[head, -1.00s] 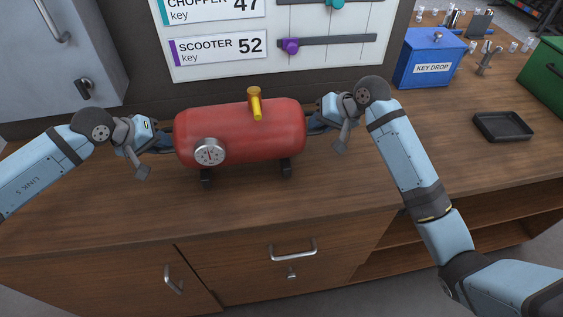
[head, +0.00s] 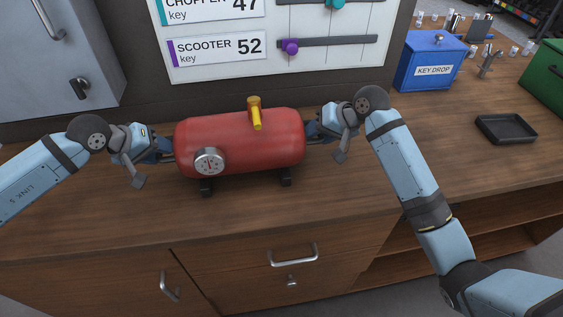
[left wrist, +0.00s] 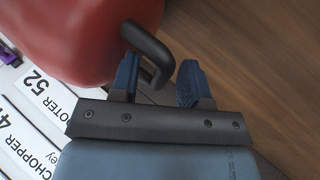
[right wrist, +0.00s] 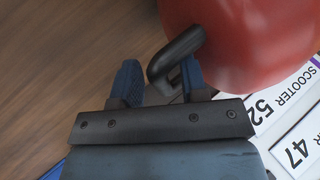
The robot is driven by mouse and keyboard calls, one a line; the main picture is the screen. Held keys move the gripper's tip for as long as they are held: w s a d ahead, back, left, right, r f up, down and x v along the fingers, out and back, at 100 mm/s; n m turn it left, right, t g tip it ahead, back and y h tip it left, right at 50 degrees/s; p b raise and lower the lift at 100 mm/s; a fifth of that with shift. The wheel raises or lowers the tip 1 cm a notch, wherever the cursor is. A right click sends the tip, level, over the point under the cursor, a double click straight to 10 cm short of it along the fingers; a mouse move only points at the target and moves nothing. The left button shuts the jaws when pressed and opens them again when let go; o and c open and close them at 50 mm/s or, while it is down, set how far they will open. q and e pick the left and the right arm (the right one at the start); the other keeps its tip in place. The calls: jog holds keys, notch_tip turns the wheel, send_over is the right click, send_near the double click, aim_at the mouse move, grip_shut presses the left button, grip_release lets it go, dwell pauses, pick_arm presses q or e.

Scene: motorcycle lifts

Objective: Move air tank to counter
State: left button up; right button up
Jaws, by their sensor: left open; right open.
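The red air tank (head: 240,142) stands upright on its dark feet on the wooden counter (head: 110,225). It has a yellow valve on top and a round gauge at its front left. My left gripper (head: 165,150) is at the tank's left end, open, with its blue fingers around the dark handle (left wrist: 152,50) in the left wrist view. My right gripper (head: 314,131) is at the right end, also open, with the other dark handle (right wrist: 172,55) by its fingers in the right wrist view. The handles' far parts are partly hidden by the fingers.
A key board (head: 220,50) hangs behind the tank and a grey cabinet (head: 75,50) is at the back left. A blue key drop box (head: 432,65), a black tray (head: 505,128) and a green box (head: 545,78) stand to the right. The counter in front of the tank is clear.

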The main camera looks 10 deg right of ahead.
jog(key=shift+r, duration=0.1)
jog(key=shift+s+r, duration=0.1)
pick_arm(q)
jog(key=v, duration=0.7)
pick_arm(e)
jog(key=v, duration=1.1)
jog(key=shift+d+r, duration=0.25)
jog(key=shift+r, duration=0.05)
pick_arm(q)
jog(key=shift+a+f, duration=0.1)
pick_arm(e)
jog(key=shift+s, duration=0.15)
